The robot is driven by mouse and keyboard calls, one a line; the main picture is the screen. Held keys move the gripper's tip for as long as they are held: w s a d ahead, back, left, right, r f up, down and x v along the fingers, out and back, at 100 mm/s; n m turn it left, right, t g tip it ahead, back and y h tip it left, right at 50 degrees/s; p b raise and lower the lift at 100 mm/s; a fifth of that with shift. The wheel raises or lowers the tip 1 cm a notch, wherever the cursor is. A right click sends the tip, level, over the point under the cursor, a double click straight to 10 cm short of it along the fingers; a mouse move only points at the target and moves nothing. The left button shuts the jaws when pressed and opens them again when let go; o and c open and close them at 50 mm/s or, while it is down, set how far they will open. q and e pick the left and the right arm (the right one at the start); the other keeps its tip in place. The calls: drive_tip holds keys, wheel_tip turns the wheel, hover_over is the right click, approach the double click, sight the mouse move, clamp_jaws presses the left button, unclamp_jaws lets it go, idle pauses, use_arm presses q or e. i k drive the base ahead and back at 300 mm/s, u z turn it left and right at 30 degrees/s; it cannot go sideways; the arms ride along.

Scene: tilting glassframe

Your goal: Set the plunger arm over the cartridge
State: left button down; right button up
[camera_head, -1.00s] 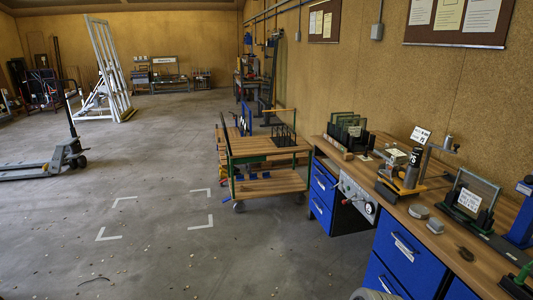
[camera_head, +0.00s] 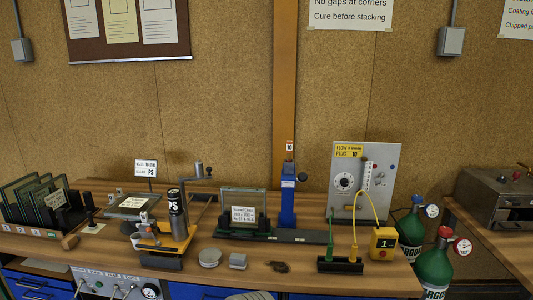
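The cartridge (camera_head: 177,215) is a dark cylinder marked PS. It stands upright on a yellow-and-black stand (camera_head: 165,243) on the workbench, left of centre. The plunger arm seems to be the grey horizontal bar (camera_head: 190,178) with an upright rod, just behind and right of the cartridge's top. It looks swung off to the side, though I cannot tell its exact height or depth relative to the cartridge. Neither of my grippers is in view.
The wooden workbench (camera_head: 330,282) holds a rack of dark glass panes (camera_head: 35,200), a small glass frame with a label (camera_head: 243,209), a blue post (camera_head: 288,200), a gauge panel (camera_head: 362,180) and a yellow box (camera_head: 383,243). Green gas bottles (camera_head: 434,268) stand at the right.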

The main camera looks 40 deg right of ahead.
sight(199, 168)
drive_tip(key=z, duration=1.05)
drive_tip(key=i, duration=0.95)
drive_tip(key=z, duration=0.75)
